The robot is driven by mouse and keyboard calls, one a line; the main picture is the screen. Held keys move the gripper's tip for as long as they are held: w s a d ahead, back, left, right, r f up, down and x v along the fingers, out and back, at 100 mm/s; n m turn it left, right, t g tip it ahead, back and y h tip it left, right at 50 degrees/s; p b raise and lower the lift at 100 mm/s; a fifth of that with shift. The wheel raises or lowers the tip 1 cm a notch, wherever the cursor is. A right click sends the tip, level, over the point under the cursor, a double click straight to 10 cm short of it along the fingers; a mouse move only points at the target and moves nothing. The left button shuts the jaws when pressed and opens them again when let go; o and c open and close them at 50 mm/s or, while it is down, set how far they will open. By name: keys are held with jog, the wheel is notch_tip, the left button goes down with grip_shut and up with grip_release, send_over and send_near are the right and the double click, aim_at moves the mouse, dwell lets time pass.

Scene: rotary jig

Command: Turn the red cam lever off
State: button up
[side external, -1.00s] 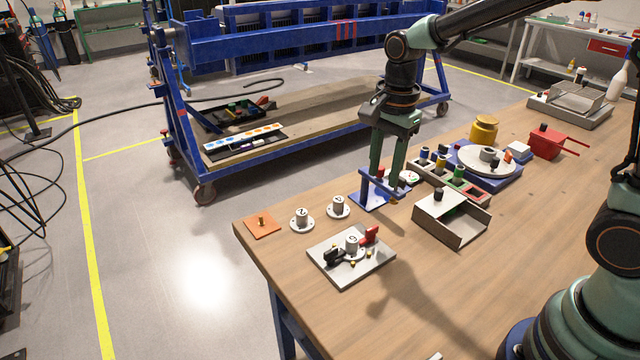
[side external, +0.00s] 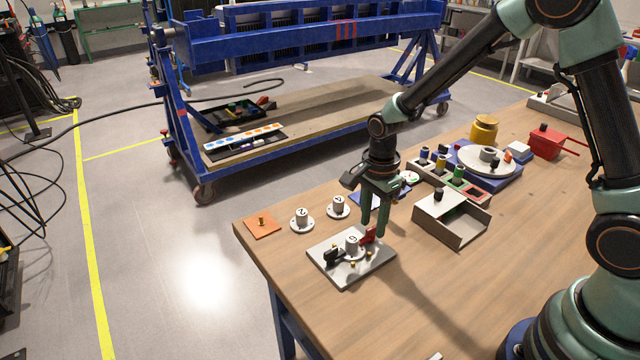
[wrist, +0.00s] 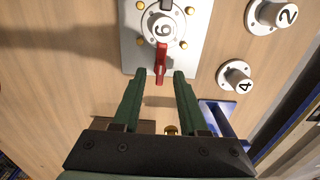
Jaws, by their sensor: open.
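The red cam lever (side external: 368,235) stands at the right side of the grey jig plate (side external: 335,276), beside the white round part marked 6 (side external: 351,246). In the wrist view the red lever (wrist: 161,62) points from the part marked 6 (wrist: 160,28) toward my gripper. My gripper (side external: 376,234) is open and points down at the plate's right edge. In the wrist view its two green fingertips (wrist: 161,74) lie on either side of the lever's near end, with gaps between. A black lever (side external: 331,256) sits on the plate's left side.
White flanged parts marked 2 (side external: 302,220) and 4 (side external: 338,207) stand behind the plate, near an orange square (side external: 262,225). A blue fixture (side external: 398,191) is behind my gripper. An open grey box (side external: 462,232) stands right. The table front is clear.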

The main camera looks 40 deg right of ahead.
jog(key=shift+f, duration=0.45)
jog(key=shift+c, duration=0.3)
grip_shut()
